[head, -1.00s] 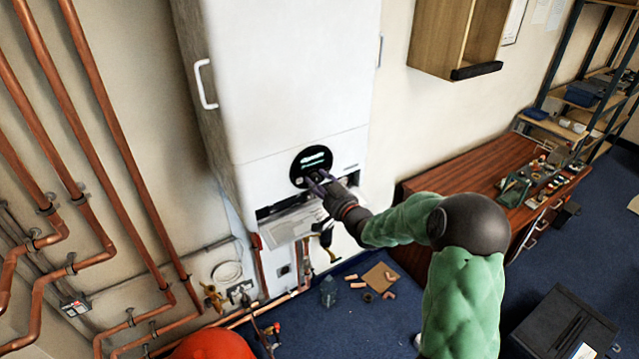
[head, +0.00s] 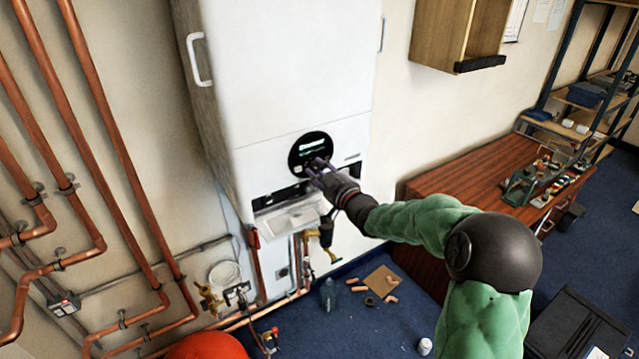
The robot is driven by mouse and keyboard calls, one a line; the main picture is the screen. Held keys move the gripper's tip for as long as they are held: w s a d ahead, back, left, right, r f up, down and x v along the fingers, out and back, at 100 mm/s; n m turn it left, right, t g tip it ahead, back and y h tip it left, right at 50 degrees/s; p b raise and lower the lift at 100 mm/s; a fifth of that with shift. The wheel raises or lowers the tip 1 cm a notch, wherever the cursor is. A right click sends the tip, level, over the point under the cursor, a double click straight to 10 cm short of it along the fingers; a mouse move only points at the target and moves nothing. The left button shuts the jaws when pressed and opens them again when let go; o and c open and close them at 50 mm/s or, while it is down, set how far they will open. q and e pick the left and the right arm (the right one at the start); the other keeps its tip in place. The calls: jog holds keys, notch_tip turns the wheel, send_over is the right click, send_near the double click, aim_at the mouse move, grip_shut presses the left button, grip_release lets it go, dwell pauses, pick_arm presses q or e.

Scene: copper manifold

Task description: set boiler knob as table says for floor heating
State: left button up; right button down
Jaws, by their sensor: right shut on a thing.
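The white boiler (head: 290,75) hangs on the wall at the picture's centre. Its round black control dial with a small lit display (head: 310,148) is on the lower front. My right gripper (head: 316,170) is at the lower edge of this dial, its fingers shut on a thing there. The fingers and hand hide what they grip, so I cannot tell the knob's setting. A pale flap or sheet (head: 290,215) shows below the open slot under the boiler front; any writing on it is too small to read. My left gripper is not in view.
Copper pipes (head: 120,160) run down the wall at left. A wooden desk (head: 460,165) with several small items stands at right, under a wall cabinet (head: 455,35). Pipe fittings and a cardboard piece (head: 383,279) lie on the blue floor. A black case (head: 565,320) is at lower right.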

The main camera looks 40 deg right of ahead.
jog(key=shift+n+b, duration=1.4)
jog(key=shift+b, duration=0.3)
jog(key=c, duration=0.9)
grip_release()
jog(key=s, duration=0.4)
jog(key=s+a, duration=0.1)
jog(key=s, duration=0.7)
jog(key=shift+a, duration=0.15)
